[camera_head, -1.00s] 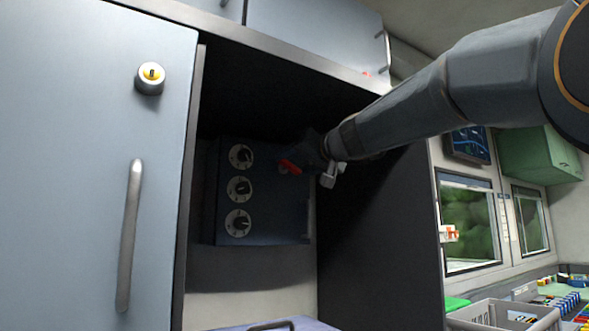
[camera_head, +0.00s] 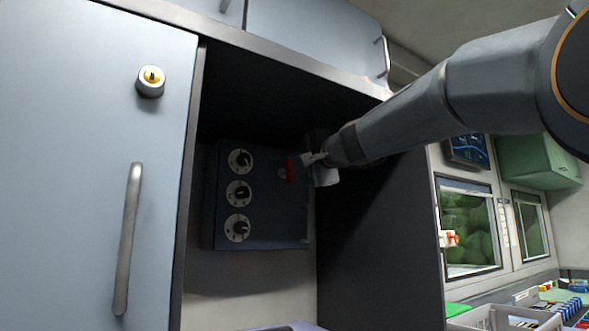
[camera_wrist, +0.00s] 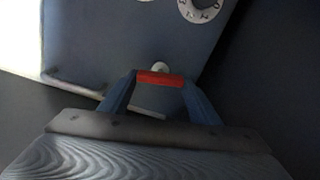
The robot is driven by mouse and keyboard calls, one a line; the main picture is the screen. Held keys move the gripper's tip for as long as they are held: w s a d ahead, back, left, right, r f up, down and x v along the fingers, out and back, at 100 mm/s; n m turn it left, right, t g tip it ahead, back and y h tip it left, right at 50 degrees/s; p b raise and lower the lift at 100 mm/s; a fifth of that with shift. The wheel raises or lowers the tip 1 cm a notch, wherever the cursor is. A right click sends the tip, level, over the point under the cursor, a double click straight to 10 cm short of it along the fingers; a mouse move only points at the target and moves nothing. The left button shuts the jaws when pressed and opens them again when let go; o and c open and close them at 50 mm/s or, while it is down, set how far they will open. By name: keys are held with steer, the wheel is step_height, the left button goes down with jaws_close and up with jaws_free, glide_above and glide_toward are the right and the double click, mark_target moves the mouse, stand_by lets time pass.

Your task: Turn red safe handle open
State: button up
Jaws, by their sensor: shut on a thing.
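The blue-grey safe (camera_head: 262,205) stands in the dark cabinet bay, with its dials (camera_head: 239,191) in a column on its front. The red handle (camera_head: 291,170) is at the right of the top dial and is now roughly upright in the head view. My gripper (camera_head: 306,163) reaches in from the right and is shut on the red handle. In the wrist view the red handle (camera_wrist: 160,78) lies between the two blue fingertips, beside a round pale hub (camera_wrist: 160,66). The safe door looks shut.
The bay's dark right wall (camera_head: 375,240) is close beside my arm. A grey cabinet door (camera_head: 80,200) with a long bar handle (camera_head: 128,240) stands at the left. A grey crate (camera_head: 515,317) is at lower right.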

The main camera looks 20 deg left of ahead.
steer(key=shift+f+m, duration=0.1)
steer(key=shift+m, duration=0.9)
steer(key=o, duration=1)
steer(key=shift+o, duration=0.2)
steer(key=shift+d, duration=0.1)
steer(key=b+v, duration=0.2)
steer(key=v, duration=0.5)
steer(key=shift+s+d, duration=0.2)
steer(key=shift+d, duration=0.05)
